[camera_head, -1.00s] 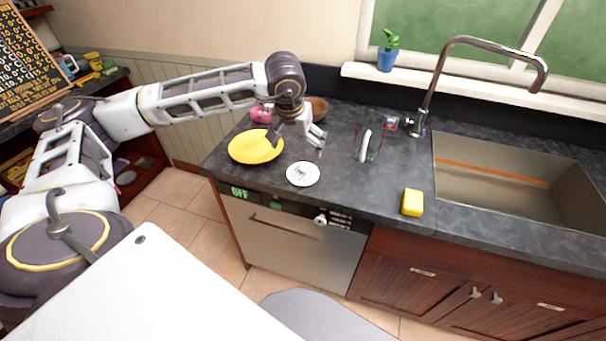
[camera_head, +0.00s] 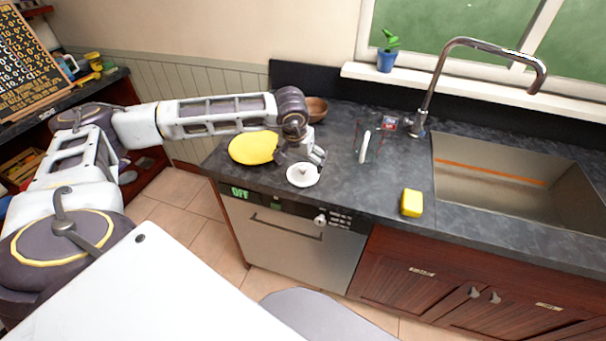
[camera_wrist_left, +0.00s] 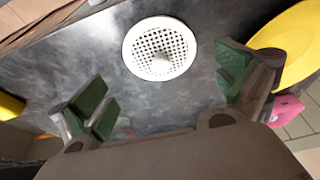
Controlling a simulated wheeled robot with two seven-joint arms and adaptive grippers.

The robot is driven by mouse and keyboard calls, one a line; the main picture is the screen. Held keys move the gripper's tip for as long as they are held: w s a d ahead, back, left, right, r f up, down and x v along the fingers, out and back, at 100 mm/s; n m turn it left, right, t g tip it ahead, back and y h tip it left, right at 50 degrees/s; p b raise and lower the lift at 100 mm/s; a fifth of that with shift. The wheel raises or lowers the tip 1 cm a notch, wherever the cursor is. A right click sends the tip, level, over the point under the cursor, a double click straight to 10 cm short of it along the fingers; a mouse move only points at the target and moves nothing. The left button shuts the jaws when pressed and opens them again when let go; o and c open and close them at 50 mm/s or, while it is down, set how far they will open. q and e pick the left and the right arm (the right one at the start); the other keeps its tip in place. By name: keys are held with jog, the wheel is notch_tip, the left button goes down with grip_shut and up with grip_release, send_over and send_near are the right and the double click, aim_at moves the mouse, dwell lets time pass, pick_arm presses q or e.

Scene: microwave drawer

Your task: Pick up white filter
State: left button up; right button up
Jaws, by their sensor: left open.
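The white filter (camera_head: 303,175) is a round disc with a small knob, lying on the dark counter near its front edge. In the left wrist view the filter (camera_wrist_left: 160,48) shows a grid of holes and a central knob. My left gripper (camera_head: 301,162) is open and empty, just behind and above the filter. In the left wrist view its green-padded fingers (camera_wrist_left: 165,92) are spread wide to either side, with the filter ahead between them and not touched. My right gripper is not in view.
A yellow plate (camera_head: 252,147) lies left of the filter. A brown bowl (camera_head: 317,108) stands behind my gripper. A clear glass holder (camera_head: 370,140), a yellow sponge (camera_head: 412,203) and the sink (camera_head: 500,185) are to the right. A pink object (camera_wrist_left: 287,109) shows in the left wrist view.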

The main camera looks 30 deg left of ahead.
pick_arm(q)
jog(key=shift+w+f, duration=0.1)
jog(key=shift+f, duration=0.1)
dwell(0.3)
